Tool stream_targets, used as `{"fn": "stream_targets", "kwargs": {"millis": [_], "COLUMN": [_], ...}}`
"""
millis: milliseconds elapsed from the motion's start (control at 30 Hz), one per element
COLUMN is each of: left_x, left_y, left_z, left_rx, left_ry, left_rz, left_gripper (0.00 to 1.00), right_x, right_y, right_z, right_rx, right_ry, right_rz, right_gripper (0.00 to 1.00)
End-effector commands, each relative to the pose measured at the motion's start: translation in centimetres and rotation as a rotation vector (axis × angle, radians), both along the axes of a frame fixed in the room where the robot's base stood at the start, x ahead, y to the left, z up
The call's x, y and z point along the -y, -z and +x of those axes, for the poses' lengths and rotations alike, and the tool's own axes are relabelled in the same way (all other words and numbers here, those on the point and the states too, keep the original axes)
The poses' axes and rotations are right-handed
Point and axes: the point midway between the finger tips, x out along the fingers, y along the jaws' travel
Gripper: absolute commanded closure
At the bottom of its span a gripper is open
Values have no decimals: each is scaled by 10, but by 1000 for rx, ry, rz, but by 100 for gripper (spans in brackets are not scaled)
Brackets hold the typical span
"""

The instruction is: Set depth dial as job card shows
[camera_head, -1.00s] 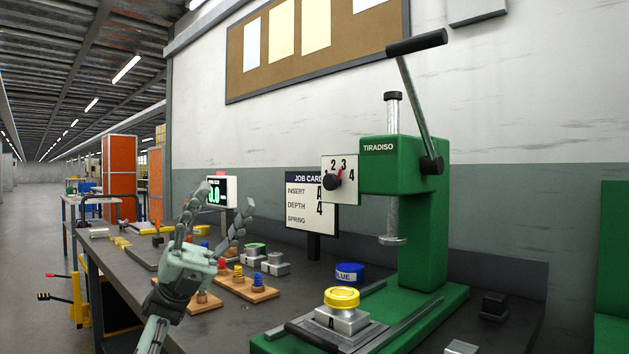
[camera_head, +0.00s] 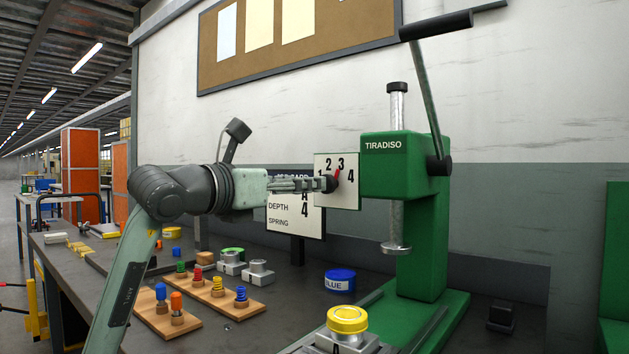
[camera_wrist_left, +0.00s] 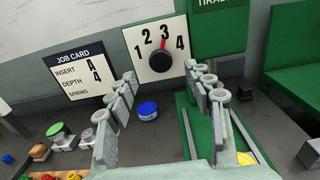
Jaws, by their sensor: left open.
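The depth dial is a white plate (camera_head: 349,196) numbered 1 to 4 on the front of the green press, with a black knob (camera_head: 332,184). Its red pointer (camera_wrist_left: 163,44) points at 3. The job card (camera_head: 283,218) reads depth 4; the wrist view (camera_wrist_left: 78,70) also shows insert A and a blank spring line. My left gripper (camera_head: 316,184) is level with the knob, its fingers reaching it from the left and partly hiding it. In the wrist view its two fingers (camera_wrist_left: 164,84) are spread apart, below and either side of the knob, holding nothing.
The green press (camera_head: 424,230) has a long lever (camera_head: 426,100) rising above it. A yellow-topped die (camera_head: 347,320) sits on its base. A blue tin (camera_head: 340,281) and wooden boards with coloured springs (camera_head: 220,295) stand on the bench below my arm.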

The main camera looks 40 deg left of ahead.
Motion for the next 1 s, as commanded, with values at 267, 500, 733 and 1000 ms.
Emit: {"fn": "stream_targets", "kwargs": {"millis": [267, 500, 733, 1000], "left_x": [-5, -7, -7, -7], "left_y": [-2, 0, 0, 1], "left_z": [44, 59, 59, 59], "left_rx": [-4, -1, -1, -2], "left_ry": [2, 2, 2, 3], "left_rz": [0, 0, 0, 0], "left_gripper": [48, 48, 50, 84], "right_x": [-1, -2, -2, -2], "right_y": [27, 40, 40, 40], "right_z": [-3, -5, -5, -4], "right_rx": [-16, -17, -17, -17], "right_ry": [-3, -3, -3, -4], "right_rz": [14, 20, 20, 19], "right_gripper": [60, 60, 60, 60]}}
